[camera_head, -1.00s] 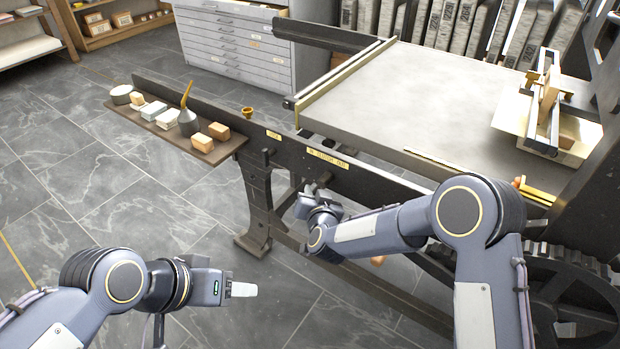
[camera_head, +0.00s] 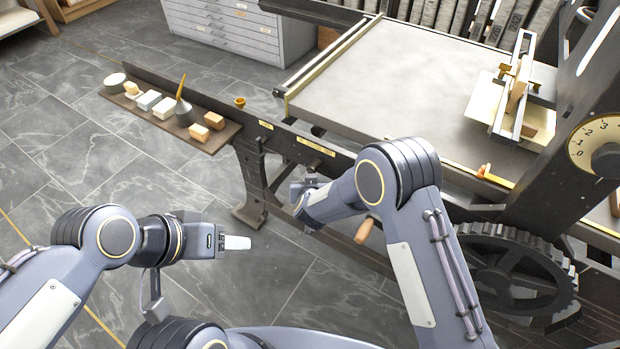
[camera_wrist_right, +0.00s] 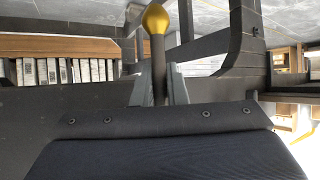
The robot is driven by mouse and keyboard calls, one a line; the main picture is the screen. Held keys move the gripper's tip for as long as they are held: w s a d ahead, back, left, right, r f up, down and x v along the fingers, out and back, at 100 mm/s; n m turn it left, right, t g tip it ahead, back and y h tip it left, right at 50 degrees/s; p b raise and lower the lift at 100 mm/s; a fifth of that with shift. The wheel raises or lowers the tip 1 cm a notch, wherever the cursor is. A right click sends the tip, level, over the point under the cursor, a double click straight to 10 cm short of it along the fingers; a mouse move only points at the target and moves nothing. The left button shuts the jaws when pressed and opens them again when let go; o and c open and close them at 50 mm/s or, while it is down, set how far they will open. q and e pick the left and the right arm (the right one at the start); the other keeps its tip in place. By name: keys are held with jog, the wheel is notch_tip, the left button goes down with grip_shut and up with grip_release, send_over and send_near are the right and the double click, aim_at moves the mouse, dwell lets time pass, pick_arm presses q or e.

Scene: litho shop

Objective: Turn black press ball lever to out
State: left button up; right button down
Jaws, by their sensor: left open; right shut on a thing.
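The lever is a dark rod (camera_wrist_right: 158,72) topped by a brass-yellow ball (camera_wrist_right: 155,18) in the right wrist view. My right gripper (camera_wrist_right: 159,88) has its two grey fingers on either side of the rod, shut on it below the ball. In the head view my right gripper (camera_head: 303,186) is at the side of the black press frame, below the brass clutch label plate (camera_head: 317,146). My arm hides most of the lever there. My left gripper (camera_head: 238,243) is open and empty over the floor, left of the press.
The flat press bed (camera_head: 400,90) lies behind my right arm. A wooden handle (camera_head: 364,230), a large gear (camera_head: 515,275) and a numbered dial (camera_head: 595,142) are on the right. A side shelf (camera_head: 215,138) holds blocks and an oil can (camera_head: 183,108). The left floor is clear.

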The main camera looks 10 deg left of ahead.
jog(key=c, duration=1.5)
grip_release()
jog(key=shift+o, duration=0.2)
jog(key=shift+s, duration=0.1)
jog(key=v, duration=0.7)
jog(key=shift+s+r+p, duration=0.2)
jog(key=shift+p, duration=0.2)
jog(key=shift+d, duration=0.15)
